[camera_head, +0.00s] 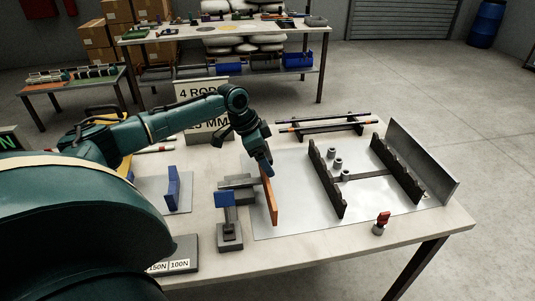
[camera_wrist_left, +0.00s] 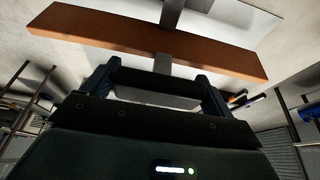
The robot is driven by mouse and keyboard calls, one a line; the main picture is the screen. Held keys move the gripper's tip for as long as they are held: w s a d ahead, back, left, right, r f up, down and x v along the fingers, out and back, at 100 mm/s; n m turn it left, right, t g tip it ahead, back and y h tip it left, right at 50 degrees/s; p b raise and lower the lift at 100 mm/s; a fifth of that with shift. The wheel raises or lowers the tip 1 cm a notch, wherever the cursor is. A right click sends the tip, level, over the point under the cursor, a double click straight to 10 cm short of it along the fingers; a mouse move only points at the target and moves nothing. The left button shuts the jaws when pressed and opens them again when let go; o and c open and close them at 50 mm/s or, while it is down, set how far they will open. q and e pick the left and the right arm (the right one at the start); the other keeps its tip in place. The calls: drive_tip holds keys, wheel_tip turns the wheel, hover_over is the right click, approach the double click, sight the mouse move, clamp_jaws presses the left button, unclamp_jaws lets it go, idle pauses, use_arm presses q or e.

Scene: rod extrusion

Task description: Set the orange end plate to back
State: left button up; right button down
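The orange end plate (camera_head: 269,201) stands upright on the table at the left edge of the shiny metal sheet. It lies across the top of the left wrist view (camera_wrist_left: 150,40), with a grey bar (camera_wrist_left: 162,64) meeting its middle. My left gripper (camera_head: 266,168) is at the plate's upper far end in the head view. In the left wrist view its two dark blue fingers (camera_wrist_left: 158,88) are spread apart, with the plate just beyond their tips. I see no clear grip on the plate. My right gripper is in neither view.
A grey clamp-like fixture with a blue top (camera_head: 226,199) stands left of the plate. A blue upright plate (camera_head: 172,188) is farther left. Dark notched racks (camera_head: 326,180) and a tall grey panel (camera_head: 421,163) stand right. A red-topped part (camera_head: 381,222) sits near the front edge.

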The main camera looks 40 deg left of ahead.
use_arm(q)
drive_tip(key=shift+o, duration=1.3)
drive_tip(key=shift+r, duration=0.1)
drive_tip(key=v, duration=1.3)
